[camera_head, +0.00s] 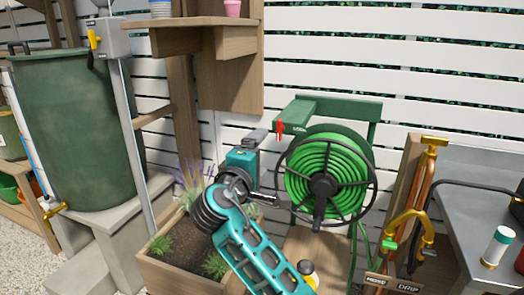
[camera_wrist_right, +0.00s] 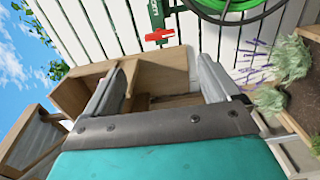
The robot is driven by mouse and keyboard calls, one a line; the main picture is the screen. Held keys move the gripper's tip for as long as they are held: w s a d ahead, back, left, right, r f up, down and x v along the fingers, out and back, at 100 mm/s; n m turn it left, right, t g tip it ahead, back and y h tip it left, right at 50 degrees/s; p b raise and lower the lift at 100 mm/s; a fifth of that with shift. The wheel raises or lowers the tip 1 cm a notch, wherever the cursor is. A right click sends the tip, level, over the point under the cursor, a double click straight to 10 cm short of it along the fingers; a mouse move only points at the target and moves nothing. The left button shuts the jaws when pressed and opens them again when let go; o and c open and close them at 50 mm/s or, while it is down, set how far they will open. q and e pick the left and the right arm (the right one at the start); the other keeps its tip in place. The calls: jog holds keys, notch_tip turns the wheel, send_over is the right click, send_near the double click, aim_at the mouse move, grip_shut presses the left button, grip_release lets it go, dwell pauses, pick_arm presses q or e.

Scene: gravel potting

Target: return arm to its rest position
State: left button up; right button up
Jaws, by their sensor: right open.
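My right arm (camera_head: 262,255) rises from the bottom middle of the head view, teal with dark joints, in front of the wooden planter. Its right gripper (camera_head: 260,134) points up and away, between the wooden post and the hose reel. In the wrist view the right gripper's two grey fingers (camera_wrist_right: 160,84) are spread wide apart. Nothing is held between them; a wooden shelf unit (camera_wrist_right: 155,95) shows beyond the gap. The left gripper is in neither view.
The planter (camera_head: 172,275) with lavender is below. A green barrel (camera_head: 80,130) stands left, a wooden shelf (camera_head: 190,38) above, a grey bench (camera_head: 465,200) right.

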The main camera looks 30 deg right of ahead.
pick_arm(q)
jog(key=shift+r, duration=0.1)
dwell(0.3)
